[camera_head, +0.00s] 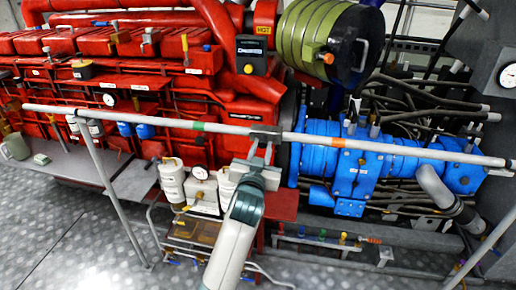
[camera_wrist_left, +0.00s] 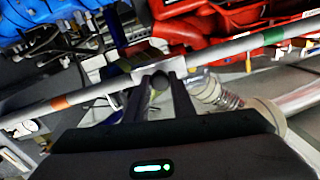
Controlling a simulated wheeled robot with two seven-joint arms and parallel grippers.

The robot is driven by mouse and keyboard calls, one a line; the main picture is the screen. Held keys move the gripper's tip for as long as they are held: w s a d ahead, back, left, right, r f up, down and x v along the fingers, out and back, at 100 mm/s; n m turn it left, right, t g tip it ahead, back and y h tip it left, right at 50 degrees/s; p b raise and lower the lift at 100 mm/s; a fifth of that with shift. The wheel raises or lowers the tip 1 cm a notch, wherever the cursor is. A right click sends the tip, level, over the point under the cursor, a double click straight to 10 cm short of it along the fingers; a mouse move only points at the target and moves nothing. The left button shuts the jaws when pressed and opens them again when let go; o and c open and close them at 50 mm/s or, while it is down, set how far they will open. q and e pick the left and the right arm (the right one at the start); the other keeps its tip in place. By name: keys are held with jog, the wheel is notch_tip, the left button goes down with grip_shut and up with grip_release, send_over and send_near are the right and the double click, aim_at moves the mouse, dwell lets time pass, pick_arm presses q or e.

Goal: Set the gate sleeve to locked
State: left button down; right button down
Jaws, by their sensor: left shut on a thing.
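The gate sleeve (camera_head: 266,130) is a grey piece around a long pale rail (camera_head: 120,116) in the head view. On the rail, a green band (camera_head: 197,126) lies left of the sleeve and an orange band (camera_head: 338,142) lies right of it. The sleeve stands between the bands, apart from both. My left gripper (camera_head: 261,153) reaches up from below and is shut on the sleeve's lower part. In the left wrist view, the sleeve (camera_wrist_left: 158,70) is at the fingertips, with a dark round part between the fingers. My right gripper is not in view.
Behind the rail stand a red engine (camera_head: 120,75) and a blue hydraulic unit (camera_head: 330,160). White canisters (camera_head: 172,180) stand below the rail, left of my arm. Slanted posts (camera_head: 115,200) support the rail. The floor at lower left is clear.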

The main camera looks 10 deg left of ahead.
pick_arm(q)
jog(key=c, duration=1.7)
grip_release()
jog(key=shift+d, duration=0.15)
jog(key=shift+c, duration=0.2)
jog(key=shift+o, duration=1.1)
jog(key=shift+d, duration=0.15)
jog(key=shift+s, duration=0.1)
jog(key=shift+s+f, duration=0.1)
jog(key=shift+s, duration=0.3)
jog(key=s+b, duration=0.4)
jog(key=s, duration=1.2)
jog(key=shift+s, duration=0.25)
jog(key=shift+d, duration=0.1)
